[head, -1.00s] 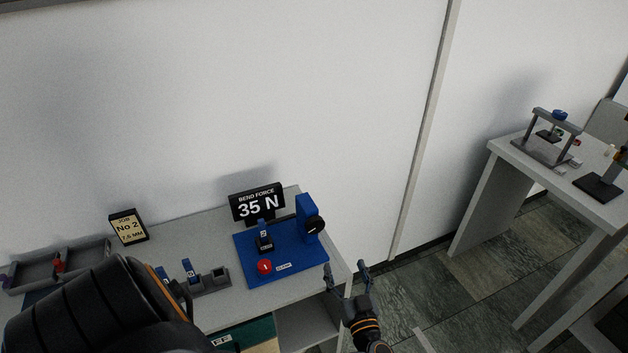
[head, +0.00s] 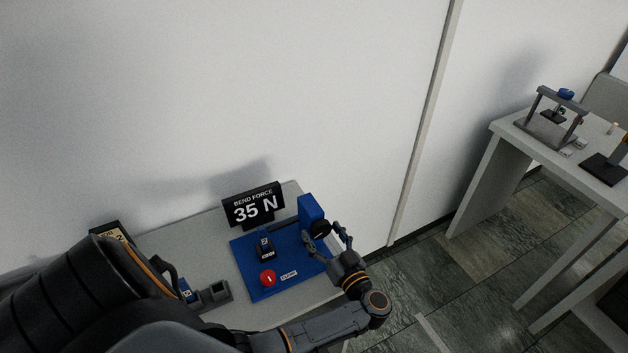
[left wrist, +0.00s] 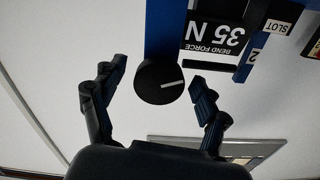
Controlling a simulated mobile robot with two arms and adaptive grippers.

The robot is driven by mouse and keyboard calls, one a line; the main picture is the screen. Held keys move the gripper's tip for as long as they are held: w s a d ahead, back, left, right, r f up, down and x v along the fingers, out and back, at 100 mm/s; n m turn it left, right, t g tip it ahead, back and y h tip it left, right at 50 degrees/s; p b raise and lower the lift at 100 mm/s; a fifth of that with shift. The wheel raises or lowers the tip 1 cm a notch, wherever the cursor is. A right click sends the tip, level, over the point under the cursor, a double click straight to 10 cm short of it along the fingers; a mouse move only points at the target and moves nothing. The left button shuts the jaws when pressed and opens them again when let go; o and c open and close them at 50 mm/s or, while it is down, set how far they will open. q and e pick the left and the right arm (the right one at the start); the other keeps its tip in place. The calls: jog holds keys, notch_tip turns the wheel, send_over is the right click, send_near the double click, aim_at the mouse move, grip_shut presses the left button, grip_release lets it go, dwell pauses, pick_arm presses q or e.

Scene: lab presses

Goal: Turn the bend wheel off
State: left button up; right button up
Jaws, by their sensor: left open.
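The bend wheel (head: 319,229) is a black round knob on the right side of a blue upright post (head: 309,212). In the left wrist view the wheel (left wrist: 158,84) shows face on with a white pointer line. My left gripper (head: 325,240) is at the wheel, its fingers open. In the left wrist view the open fingers (left wrist: 157,78) stand on either side of the wheel, with gaps between. The black sign (head: 254,205) reads BEND FORCE 35 N. My right gripper is not in view.
The blue base plate (head: 292,283) bears a red knob (head: 268,278) labelled CLAMP and a black block (head: 265,250). A grey slotted holder (head: 216,294) stands left of it. Another table (head: 566,160) with a press is at the right, across open floor.

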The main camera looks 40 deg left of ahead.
pick_arm(q)
jog(key=shift+w+a, duration=0.1)
jog(key=shift+a, duration=0.2)
jog(key=shift+r, duration=0.1)
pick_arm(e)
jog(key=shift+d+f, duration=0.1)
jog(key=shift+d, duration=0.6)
pick_arm(q)
jog(key=c, duration=1.2)
jog(key=shift+d+n+b, duration=0.1)
jog(key=shift+n+b, duration=0.25)
jog(key=shift+n, duration=1.85)
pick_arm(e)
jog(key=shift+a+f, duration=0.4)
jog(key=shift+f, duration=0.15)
